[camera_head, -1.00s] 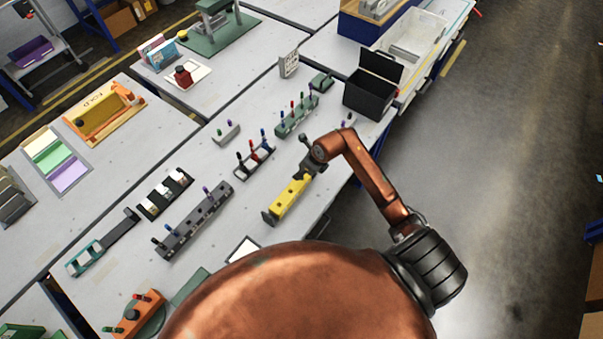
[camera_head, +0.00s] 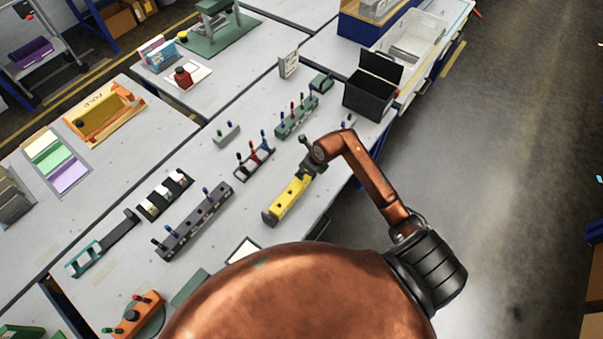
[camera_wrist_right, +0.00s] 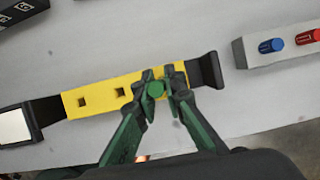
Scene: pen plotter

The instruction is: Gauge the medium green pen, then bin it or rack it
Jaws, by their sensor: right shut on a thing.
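My right gripper (camera_wrist_right: 159,88) is shut on the green pen (camera_wrist_right: 155,89), seen end-on in the right wrist view. The pen is over the end of the yellow gauge block (camera_wrist_right: 97,100), beside two open square holes. Whether the pen sits in a hole there is hidden by the fingers. In the head view my right gripper (camera_head: 309,167) is at the far end of the yellow gauge (camera_head: 282,207). A black lidded bin (camera_head: 368,97) stands open beyond it. A green rack (camera_head: 297,120) holds several pens. My left gripper is not in view.
A small rack with red and blue pens (camera_head: 255,158) and a long grey rack (camera_head: 192,222) stand left of the gauge. A grey block with a blue and a red pen (camera_wrist_right: 272,45) lies close right of the gripper.

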